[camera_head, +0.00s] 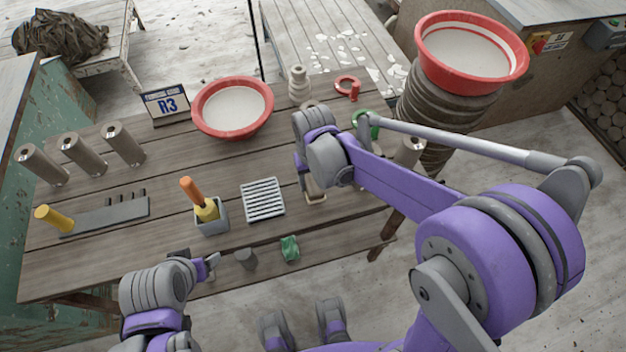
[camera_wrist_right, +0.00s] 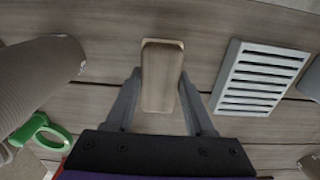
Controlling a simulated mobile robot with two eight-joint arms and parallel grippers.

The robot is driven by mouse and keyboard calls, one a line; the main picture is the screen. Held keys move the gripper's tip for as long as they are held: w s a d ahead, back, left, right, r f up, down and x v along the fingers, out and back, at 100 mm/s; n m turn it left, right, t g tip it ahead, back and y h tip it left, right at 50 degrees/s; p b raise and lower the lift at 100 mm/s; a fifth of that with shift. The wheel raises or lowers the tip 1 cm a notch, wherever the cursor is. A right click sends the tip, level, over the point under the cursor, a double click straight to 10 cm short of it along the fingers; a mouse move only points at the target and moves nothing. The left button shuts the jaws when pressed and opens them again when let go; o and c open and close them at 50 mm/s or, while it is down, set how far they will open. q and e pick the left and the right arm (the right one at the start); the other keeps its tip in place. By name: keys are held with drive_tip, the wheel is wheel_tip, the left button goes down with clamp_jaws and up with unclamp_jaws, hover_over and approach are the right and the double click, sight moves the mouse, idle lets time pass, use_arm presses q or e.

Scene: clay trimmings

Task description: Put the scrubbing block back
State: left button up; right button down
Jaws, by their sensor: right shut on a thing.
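The scrubbing block, a tan wooden block with rounded edges (camera_wrist_right: 161,72), lies between the two fingers of my right gripper (camera_wrist_right: 162,85), which is shut on it. In the head view the block (camera_head: 316,194) shows small below my right gripper (camera_head: 308,182), just right of the white slatted rack (camera_head: 263,200). The rack (camera_wrist_right: 262,78) lies to the right of the block in the right wrist view, its slats bare. Whether the block touches the table is unclear. My left gripper (camera_head: 198,262) is at the table's front edge, and its fingers are hard to make out.
A grey pot with an orange-handled brush (camera_head: 209,210), a green crumpled thing (camera_head: 289,248) and a dark grey cylinder (camera_head: 246,259) are near the rack. A red-rimmed bowl (camera_head: 232,107) stands behind.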

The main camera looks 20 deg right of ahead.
sight(313, 181)
drive_tip(key=shift+f, duration=0.15)
drive_tip(key=shift+c, duration=1.3)
unclamp_jaws()
drive_tip(key=shift+r, duration=0.5)
wheel_tip(313, 181, up, 11)
drive_tip(key=p, duration=0.2)
drive_tip(key=s+d+f+t, duration=0.2)
drive_tip(key=s+d, duration=0.1)
drive_tip(key=s, duration=0.4)
drive_tip(key=s+d+f+t, duration=0.2)
drive_tip(key=s+d+t, duration=0.1)
drive_tip(key=s, duration=0.5)
drive_tip(key=shift+d+f, duration=0.3)
drive_tip(key=shift+f, duration=0.1)
drive_tip(key=shift+s, duration=0.1)
